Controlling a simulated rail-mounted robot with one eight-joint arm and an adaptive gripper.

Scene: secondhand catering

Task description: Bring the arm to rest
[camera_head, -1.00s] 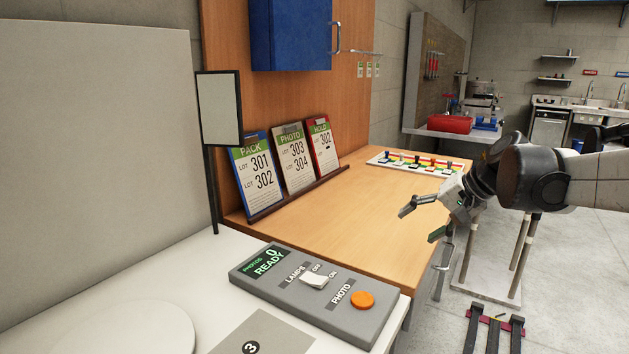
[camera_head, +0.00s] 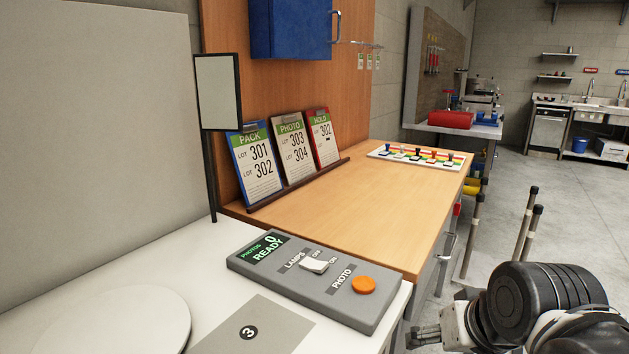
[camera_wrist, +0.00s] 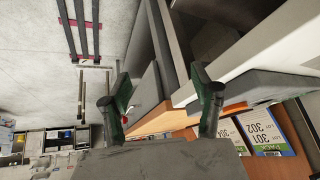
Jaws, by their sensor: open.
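My gripper (camera_head: 424,338) is at the lower right of the head view, beside the front of the white counter and low down. In the wrist view its two green-padded fingers (camera_wrist: 164,95) stand apart, with nothing between them. My arm's dark round joint shows just behind it in the head view. The gripper is clear of the wooden desk (camera_head: 350,205) and of the grey control box (camera_head: 315,285).
The control box has a lamps switch (camera_head: 313,265) and an orange photo button (camera_head: 363,284). Several clipboards lean on a ledge (camera_head: 300,186). A turntable disc (camera_head: 135,325) lies on the white counter (camera_head: 200,262). Open floor (camera_head: 570,200) lies at right.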

